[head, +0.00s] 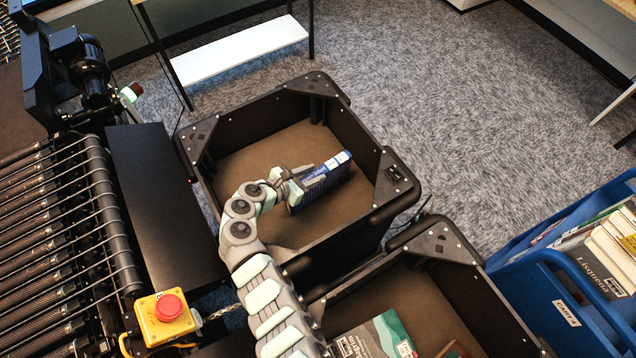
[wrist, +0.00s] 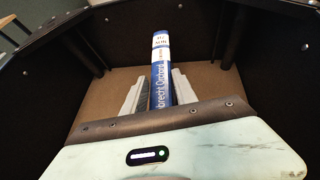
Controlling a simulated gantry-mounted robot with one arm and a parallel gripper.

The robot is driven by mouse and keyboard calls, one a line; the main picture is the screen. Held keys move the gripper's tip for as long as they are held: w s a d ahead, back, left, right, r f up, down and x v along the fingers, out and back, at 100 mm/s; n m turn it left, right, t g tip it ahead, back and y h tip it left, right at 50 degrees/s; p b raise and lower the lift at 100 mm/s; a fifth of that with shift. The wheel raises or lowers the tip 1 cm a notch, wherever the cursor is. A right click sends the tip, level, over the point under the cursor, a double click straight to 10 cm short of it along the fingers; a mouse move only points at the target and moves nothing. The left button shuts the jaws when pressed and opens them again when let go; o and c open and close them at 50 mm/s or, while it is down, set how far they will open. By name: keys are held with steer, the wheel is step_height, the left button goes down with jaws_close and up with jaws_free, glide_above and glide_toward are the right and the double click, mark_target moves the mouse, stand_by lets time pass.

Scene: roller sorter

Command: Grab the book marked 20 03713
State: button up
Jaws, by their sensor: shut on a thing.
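A blue book (head: 322,184) with a white label stands on edge inside the far black bin (head: 262,113). My gripper (head: 312,180) reaches down into that bin and is shut on the book. In the wrist view the book's blue spine (wrist: 161,75) rises between my two grey fingers (wrist: 161,92), with a white label near its far end. The label's small print is too small to read for certain, so I cannot tell if it is 20 03713. The wrist housing hides the near end of the book.
A nearer black bin (head: 440,243) holds a green book (head: 378,338) and others. A blue cart (head: 548,290) with several books stands at right. A roller conveyor (head: 60,240) and a red stop button (head: 169,307) are at left. The far bin's floor is otherwise clear.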

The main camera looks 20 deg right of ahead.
jaws_close()
stand_by(0.5)
steer(key=shift+r, duration=0.2)
